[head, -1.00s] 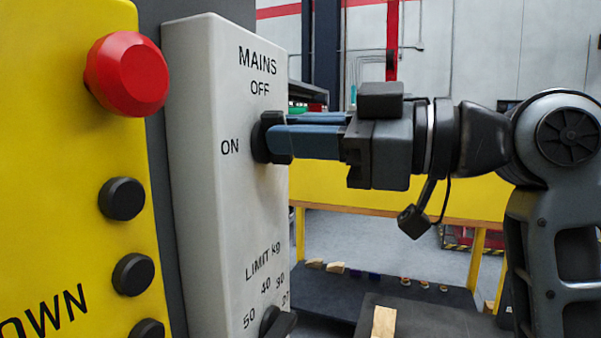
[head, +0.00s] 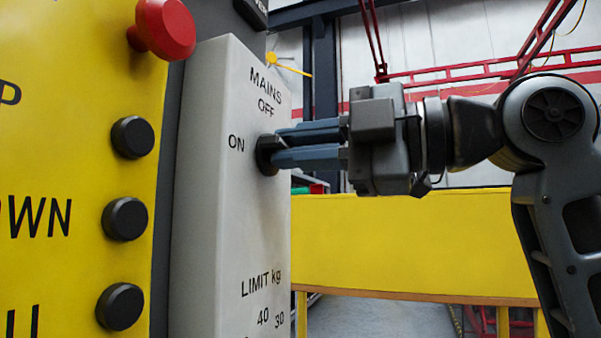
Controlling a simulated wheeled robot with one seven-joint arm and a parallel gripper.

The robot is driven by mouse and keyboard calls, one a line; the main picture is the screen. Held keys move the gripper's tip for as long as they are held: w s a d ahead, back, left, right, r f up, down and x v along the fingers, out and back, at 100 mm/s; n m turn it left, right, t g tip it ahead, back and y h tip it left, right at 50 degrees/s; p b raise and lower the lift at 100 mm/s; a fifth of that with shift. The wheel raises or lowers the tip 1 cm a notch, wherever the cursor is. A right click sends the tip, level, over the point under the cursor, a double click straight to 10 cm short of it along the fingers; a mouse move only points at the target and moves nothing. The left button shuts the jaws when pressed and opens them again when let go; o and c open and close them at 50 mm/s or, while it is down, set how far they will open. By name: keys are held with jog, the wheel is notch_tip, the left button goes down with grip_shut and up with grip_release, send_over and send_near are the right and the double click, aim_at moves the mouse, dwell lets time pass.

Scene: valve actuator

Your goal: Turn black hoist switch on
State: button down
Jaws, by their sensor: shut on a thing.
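The black switch knob (head: 264,156) sticks out of the white control box (head: 225,230), beside the word ON and below MAINS and OFF. My gripper (head: 278,148) comes in from the right with its blue-grey fingers level. Its fingers are shut on the knob, one above the other, with the tips close to the box face. The fingers hide part of the knob, and I cannot tell exactly which mark it points to.
A yellow panel (head: 75,170) with a red mushroom button (head: 165,28) and several black buttons stands at the left. A yellow barrier (head: 410,240) stands behind my arm. The box carries LIMIT kg markings lower down.

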jog(key=shift+f+n+b, duration=0.2)
jog(key=shift+n+b, duration=0.55)
jog(key=shift+n, duration=0.45)
jog(key=c, duration=1.1)
grip_release()
jog(key=shift+r, duration=0.1)
jog(key=shift+v, duration=3.9)
